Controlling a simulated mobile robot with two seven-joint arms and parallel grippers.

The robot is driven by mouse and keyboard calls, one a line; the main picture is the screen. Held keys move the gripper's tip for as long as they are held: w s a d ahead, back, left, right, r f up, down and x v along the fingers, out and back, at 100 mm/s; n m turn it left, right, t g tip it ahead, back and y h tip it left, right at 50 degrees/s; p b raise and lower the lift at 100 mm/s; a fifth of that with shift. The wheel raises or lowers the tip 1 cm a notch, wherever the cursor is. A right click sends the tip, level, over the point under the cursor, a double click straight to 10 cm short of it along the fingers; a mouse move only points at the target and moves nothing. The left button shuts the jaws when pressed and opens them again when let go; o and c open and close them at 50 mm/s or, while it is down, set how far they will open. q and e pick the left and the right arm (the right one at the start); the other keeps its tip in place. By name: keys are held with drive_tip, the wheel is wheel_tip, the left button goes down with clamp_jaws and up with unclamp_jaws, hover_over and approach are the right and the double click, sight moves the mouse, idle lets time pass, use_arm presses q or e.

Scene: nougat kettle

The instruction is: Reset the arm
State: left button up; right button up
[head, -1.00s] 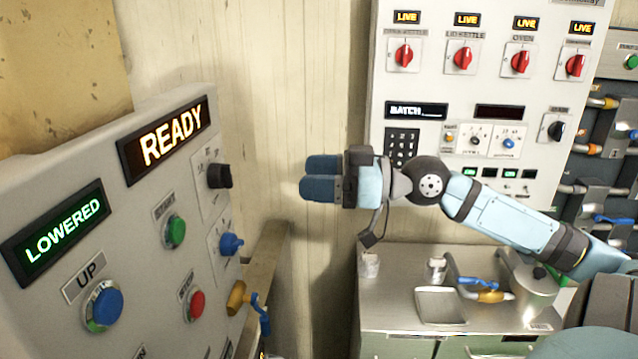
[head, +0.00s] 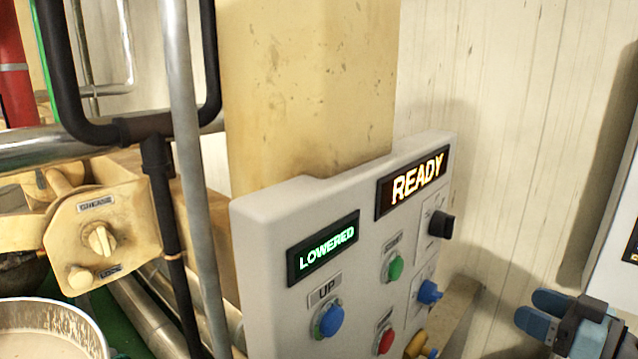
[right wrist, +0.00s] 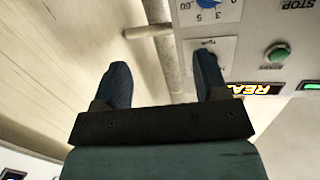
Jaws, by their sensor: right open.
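My right gripper (head: 545,310) shows at the lower right of the head view, with two blue fingers pointing left. It is to the right of the grey control panel (head: 268,235) and holds nothing. In the right wrist view my right gripper (right wrist: 163,85) has its two dark blue fingers spread well apart with a clear gap between them. The panel's face (right wrist: 258,40) shows beyond the fingers at the upper right of that view. My left gripper is not in view.
The panel carries a lit READY sign (head: 418,180), a lit LOWERED sign (head: 325,248), a blue UP button (head: 330,320) and a black knob (head: 441,224). A pale wall stands behind.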

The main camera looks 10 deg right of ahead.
drive_tip(key=s+a+f+m+g+h+p, duration=0.1)
drive_tip(key=s+a+f+h, duration=0.15)
drive_tip(key=f, duration=0.95)
drive_tip(key=s+a+f+m+g+h+p, duration=0.1)
drive_tip(key=s+a+f+m+h, duration=0.15)
drive_tip(key=f, duration=0.95)
drive_tip(key=s+a+f+g, duration=0.1)
drive_tip(key=s+a+f, duration=0.3)
drive_tip(key=a, duration=0.3)
drive_tip(key=s+a+f+n+p, duration=0.1)
drive_tip(key=s+a+f, duration=0.4)
drive_tip(key=a, duration=0.3)
drive_tip(key=shift+s+f+g+p, duration=0.15)
drive_tip(key=shift+f+g+p, duration=0.2)
drive_tip(key=shift+f, duration=0.55)
